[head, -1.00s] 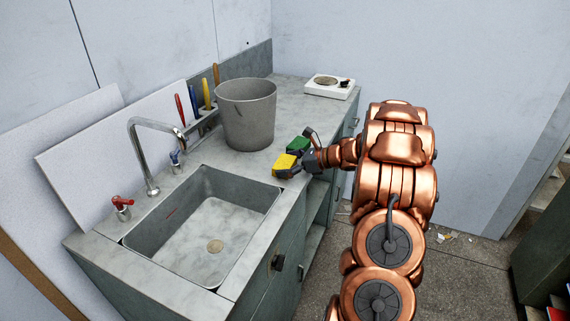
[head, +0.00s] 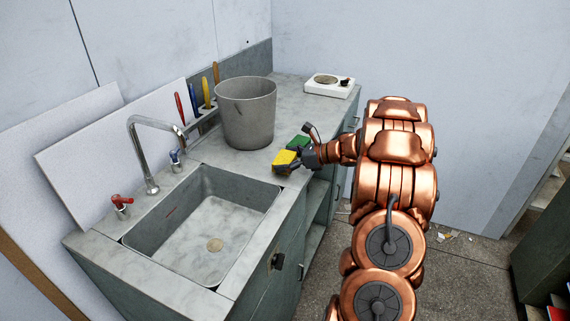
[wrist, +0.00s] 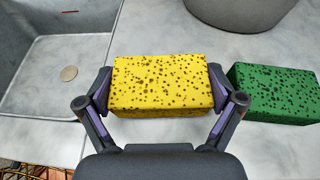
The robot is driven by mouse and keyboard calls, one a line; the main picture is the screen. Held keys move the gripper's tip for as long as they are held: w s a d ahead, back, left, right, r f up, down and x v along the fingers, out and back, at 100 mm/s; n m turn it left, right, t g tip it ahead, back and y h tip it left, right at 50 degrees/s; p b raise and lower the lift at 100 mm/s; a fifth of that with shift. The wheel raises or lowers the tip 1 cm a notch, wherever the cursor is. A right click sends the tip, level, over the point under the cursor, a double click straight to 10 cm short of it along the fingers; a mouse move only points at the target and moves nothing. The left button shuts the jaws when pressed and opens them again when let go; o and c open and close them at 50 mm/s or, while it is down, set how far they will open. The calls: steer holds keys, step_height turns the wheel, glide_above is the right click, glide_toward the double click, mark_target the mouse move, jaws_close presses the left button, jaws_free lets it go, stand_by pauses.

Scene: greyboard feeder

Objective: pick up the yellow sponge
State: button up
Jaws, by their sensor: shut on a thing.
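In the head view my gripper (head: 296,160) reaches in from the right and is shut on the sponge. I cannot tell whether the sponge is clear of the counter.
A green sponge (wrist: 275,92) lies close to the right finger and shows in the head view (head: 299,143). A grey bucket (head: 248,115) stands behind. The sink (head: 205,225) is left. A white hotplate (head: 329,85) stands at the back; the counter before it is clear.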

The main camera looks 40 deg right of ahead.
step_height(320, 180, up, 2)
steer(key=shift+r+b, duration=0.25)
steer(key=shift+b, duration=0.2)
steer(key=s+d+b, duration=0.1)
steer(key=s+d, duration=0.3)
steer(key=s, duration=0.2)
steer(key=s+d+r+b, duration=0.1)
steer(key=s+d+b, duration=0.1)
steer(key=s+d, duration=0.2)
steer(key=s, duration=0.3)
steer(key=shift+s+d+r, duration=0.2)
steer(key=shift+d, duration=0.15)
